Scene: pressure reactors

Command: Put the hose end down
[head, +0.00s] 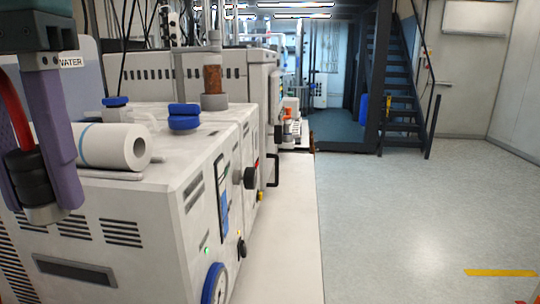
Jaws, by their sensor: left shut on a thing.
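My left gripper (38,196) hangs down at the left edge of the head view, with purple fingers. It is shut on the hose end (28,172), a black ribbed piece with a pale metal tip pointing down. A red hose runs up from it along the fingers. The hose end appears in front of the white reactor housing (140,200); I cannot tell whether its tip touches anything.
A white paper roll (115,146) lies on the housing top, just right of the gripper in the picture. Blue knobs (184,117) and a brown-filled column (212,80) stand farther back. A pale bench strip (285,230) runs along the housing's right side. The floor beyond is open.

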